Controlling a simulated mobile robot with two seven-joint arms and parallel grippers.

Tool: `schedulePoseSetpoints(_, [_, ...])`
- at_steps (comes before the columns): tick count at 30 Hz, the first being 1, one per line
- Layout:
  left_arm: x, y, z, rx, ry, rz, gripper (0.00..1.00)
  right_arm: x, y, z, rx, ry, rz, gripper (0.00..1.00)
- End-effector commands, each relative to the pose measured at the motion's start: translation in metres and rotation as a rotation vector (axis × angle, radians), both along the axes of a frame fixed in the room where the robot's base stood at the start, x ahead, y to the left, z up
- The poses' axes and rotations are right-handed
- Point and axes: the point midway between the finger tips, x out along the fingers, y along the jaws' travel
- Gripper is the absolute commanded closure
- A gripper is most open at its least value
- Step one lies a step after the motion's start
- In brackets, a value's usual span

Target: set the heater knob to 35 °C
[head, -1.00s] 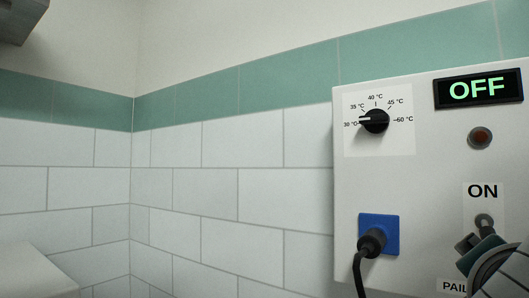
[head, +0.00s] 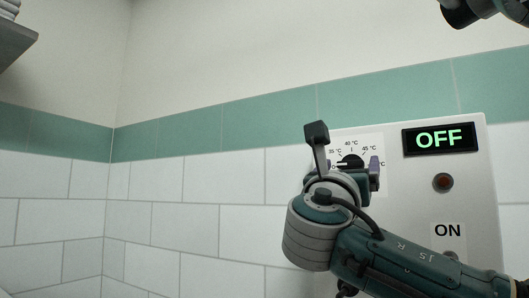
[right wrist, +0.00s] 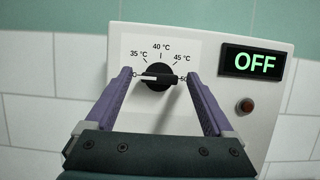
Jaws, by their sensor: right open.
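The heater knob (head: 352,160) is black and round, on a white dial plate (head: 371,146) on the front of a pale control box. In the right wrist view the knob (right wrist: 158,77) has a white pointer line aimed left, at the 30 °C end. The 35 °C mark (right wrist: 139,54) is at its upper left. My right gripper (right wrist: 159,75) is open, its purple fingers on either side of the knob with gaps visible. In the head view my right gripper (head: 350,168) and wrist partly cover the dial. My left gripper is not seen.
A display reading OFF (head: 438,139) and a dark red lamp (head: 443,182) are right of the dial. An ON label (head: 447,230) is lower, above a switch partly hidden by my right arm. Open tiled wall (head: 190,200) lies left of the box.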

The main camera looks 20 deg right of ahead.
Motion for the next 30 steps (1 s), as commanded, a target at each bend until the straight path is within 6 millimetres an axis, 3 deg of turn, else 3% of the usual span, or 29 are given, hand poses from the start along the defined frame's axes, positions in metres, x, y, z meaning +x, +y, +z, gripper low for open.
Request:
schedulePoseSetpoints(11, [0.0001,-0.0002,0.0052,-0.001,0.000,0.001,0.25,0.0056,-0.0065,0.0023,0.002,0.000,0.002,0.12])
schedulePoseSetpoints(30, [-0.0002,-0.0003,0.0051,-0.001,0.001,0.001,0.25,0.0054,-0.0061,0.0023,0.002,0.000,0.002,0.83])
